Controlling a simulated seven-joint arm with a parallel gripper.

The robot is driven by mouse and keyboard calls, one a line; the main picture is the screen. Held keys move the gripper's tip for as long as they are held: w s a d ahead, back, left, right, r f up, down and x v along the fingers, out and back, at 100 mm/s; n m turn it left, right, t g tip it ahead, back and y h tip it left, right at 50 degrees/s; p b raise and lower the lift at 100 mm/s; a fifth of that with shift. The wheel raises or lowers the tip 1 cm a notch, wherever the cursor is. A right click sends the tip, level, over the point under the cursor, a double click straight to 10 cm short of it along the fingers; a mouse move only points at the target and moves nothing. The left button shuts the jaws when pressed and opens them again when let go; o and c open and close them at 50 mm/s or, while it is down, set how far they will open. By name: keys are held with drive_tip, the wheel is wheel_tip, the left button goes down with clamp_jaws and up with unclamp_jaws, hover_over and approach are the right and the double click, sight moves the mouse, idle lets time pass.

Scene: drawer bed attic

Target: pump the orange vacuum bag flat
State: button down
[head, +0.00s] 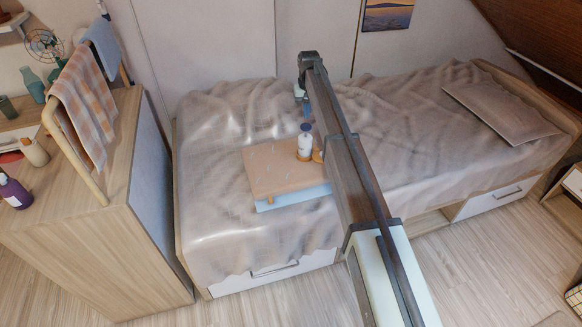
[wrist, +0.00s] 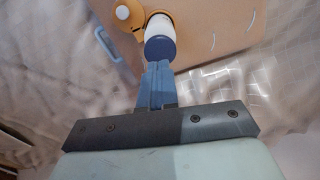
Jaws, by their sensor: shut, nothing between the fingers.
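The orange vacuum bag (head: 272,178) lies on the bed, a flat-topped slab with pale crease marks; it also shows in the wrist view (wrist: 215,30). A white pump (head: 304,143) with a dark blue cap (head: 306,127) stands upright near the bag's right back part. In the wrist view the pump's white body (wrist: 160,25) and blue cap (wrist: 160,49) are just beyond my fingertips. An orange round part (wrist: 128,13) sits beside the pump. My gripper (head: 307,108) is shut and empty, its blue fingers above the cap. I cannot tell whether they touch it.
A light blue flat piece (head: 295,198) shows under the bag, with a blue handle (wrist: 107,45) in the wrist view. The rumpled blanket (head: 215,215) covers the bed. A pillow (head: 503,110) lies at right. A wooden cabinet (head: 120,220) with a towel rack stands at left.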

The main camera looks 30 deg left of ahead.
sight(306, 126)
drive_tip(key=shift+f, duration=0.2)
idle(0.4)
drive_tip(key=shift+f, duration=1.85)
drive_tip(key=shift+f, duration=1.9)
drive_tip(key=shift+r, duration=2.95)
drive_tip(key=shift+r, duration=3)
